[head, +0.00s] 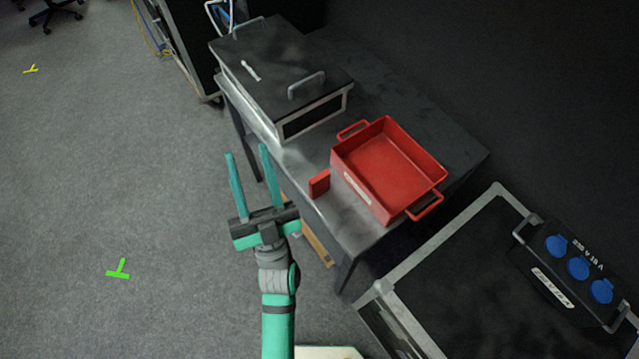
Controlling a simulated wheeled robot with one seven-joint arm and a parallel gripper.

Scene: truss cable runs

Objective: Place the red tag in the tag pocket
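A small red block (319,184), which looks like the red tag, stands on the dark table at its front edge, just left of the red tray. My gripper (248,152) is open and empty. Its two teal fingers point up the picture, left of the red block and apart from it, and show against the grey floor. I cannot clearly make out a tag pocket. A pale label (357,188) is on the near side of the red tray.
The red tray (437,171) is empty, with a handle at each end. A dark case with blue sockets (578,268) stands at lower right.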

